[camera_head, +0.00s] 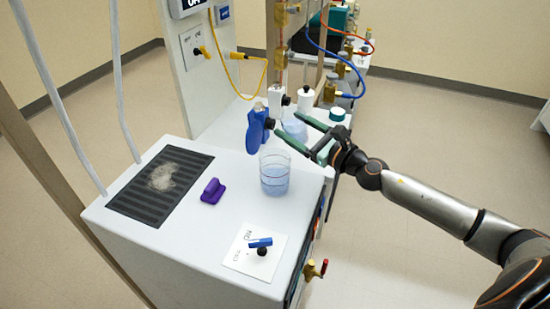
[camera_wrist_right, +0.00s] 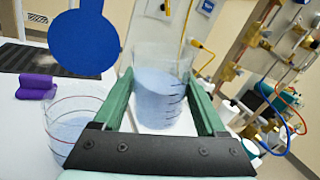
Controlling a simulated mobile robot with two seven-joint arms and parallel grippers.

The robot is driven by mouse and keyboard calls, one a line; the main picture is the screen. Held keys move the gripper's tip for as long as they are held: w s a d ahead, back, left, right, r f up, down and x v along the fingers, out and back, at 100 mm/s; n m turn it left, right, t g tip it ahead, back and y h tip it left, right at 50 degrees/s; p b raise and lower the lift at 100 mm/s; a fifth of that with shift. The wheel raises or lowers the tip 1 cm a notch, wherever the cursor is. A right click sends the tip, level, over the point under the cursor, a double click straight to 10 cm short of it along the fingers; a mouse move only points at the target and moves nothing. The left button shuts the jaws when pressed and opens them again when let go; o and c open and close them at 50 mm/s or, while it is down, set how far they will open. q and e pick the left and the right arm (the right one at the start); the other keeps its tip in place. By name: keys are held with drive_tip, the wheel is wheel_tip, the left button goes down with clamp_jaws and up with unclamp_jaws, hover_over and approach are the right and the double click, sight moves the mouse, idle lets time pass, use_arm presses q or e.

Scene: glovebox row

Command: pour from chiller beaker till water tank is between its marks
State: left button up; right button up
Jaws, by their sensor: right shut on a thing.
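The chiller beaker (camera_wrist_right: 158,98), clear with dark graduations and pale blue water, sits between the green fingers of my right gripper (camera_head: 287,122). The gripper is shut on it, and the beaker looks about upright. In the head view the beaker (camera_head: 294,130) is partly hidden by the fingers. The water tank (camera_head: 274,174) is a clear round vessel on the white top, nearer the front than the beaker. It holds pale blue water and has ring marks; its level against them is hard to read. The tank (camera_wrist_right: 72,125) is left of the gripper in the wrist view. My left gripper is out of view.
A blue bottle-like object (camera_head: 257,128) stands behind the tank. A purple block (camera_head: 212,191) and a dark grille (camera_head: 160,185) lie left. A blue-handled switch (camera_head: 261,243) is at the front. Bottles and hoses crowd the back.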

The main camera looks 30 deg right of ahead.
sight(292, 129)
drive_tip(key=shift+s+a+r+n, duration=0.25)
drive_tip(key=shift+a+r+n, duration=0.25)
drive_tip(key=shift+n, duration=0.4)
drive_tip(key=shift+s+a+r+n, duration=0.25)
drive_tip(key=shift+a+n, duration=0.35)
drive_tip(key=shift+n, duration=0.3)
drive_tip(key=shift+s+a+r+n+y+p, duration=0.15)
drive_tip(key=shift+a+n+y+p, duration=0.1)
drive_tip(key=shift+n+y+p, duration=0.2)
drive_tip(key=shift+a+r+n, duration=0.15)
drive_tip(key=shift+r+n, duration=0.25)
drive_tip(key=shift+n, duration=0.55)
idle(0.8)
drive_tip(key=shift+f+n+b, duration=0.4)
drive_tip(key=shift+n+b, duration=0.5)
drive_tip(key=shift+b, duration=0.2)
idle(1.2)
drive_tip(key=shift+r+n+y, duration=0.25)
drive_tip(key=shift+n, duration=0.35)
idle(1.1)
